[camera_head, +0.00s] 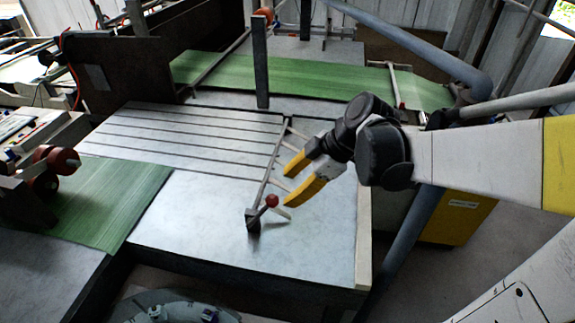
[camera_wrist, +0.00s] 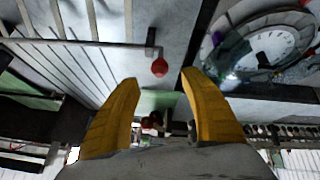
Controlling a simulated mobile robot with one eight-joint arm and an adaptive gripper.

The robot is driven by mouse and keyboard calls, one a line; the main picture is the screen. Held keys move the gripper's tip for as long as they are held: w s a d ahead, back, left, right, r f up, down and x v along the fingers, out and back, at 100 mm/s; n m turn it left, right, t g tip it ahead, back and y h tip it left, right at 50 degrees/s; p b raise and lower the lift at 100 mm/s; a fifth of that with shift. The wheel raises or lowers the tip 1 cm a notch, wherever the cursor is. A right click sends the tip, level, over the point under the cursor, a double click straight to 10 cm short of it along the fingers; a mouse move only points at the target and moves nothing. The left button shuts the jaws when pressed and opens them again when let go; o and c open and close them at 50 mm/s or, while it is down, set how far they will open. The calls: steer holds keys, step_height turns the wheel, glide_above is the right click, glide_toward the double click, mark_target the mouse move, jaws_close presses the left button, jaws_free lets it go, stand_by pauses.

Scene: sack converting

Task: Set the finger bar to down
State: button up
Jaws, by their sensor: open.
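The finger bar (camera_head: 266,172) is a thin grey rod across the grey table, with several pale prongs sticking out on its right side. A dark block (camera_head: 252,219) stands at its near end, with a red ball knob (camera_head: 271,200) on a short lever beside it. My gripper (camera_head: 291,188) is open and empty, just right of the knob and bar, with yellow fingers pointing at them. In the wrist view the knob (camera_wrist: 160,67) shows between and beyond the fingertips, apparently untouched. The bar (camera_wrist: 75,42) runs left from it there. The gripper hides some prongs.
The slotted table section (camera_head: 190,135) lies left of the bar. Green strips (camera_head: 115,200) cross the near left and the back. A dark upright post (camera_head: 260,65) stands behind the bar. A raised pale edge (camera_head: 363,235) bounds the table on the right. The table front is clear.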

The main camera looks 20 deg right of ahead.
steer(key=shift+v, duration=1.8)
steer(key=s+a+f+m+t+h+b, duration=0.1)
steer(key=s+f+m+h+b, duration=0.1)
steer(key=f+m+b, duration=0.5)
steer(key=s+a+f+m+t+h+b, duration=0.1)
steer(key=s+f+m+t+h+b, duration=0.1)
steer(key=s+f+m+b, duration=0.3)
step_height(320, 180, down, 4)
steer(key=m+h+b, duration=0.1)
steer(key=m+b, duration=0.1)
steer(key=b, duration=0.3)
steer(key=shift+s+a+h, duration=0.25)
steer(key=shift+a+h, duration=0.05)
steer(key=shift+a, duration=0.05)
steer(key=shift+f, duration=0.1)
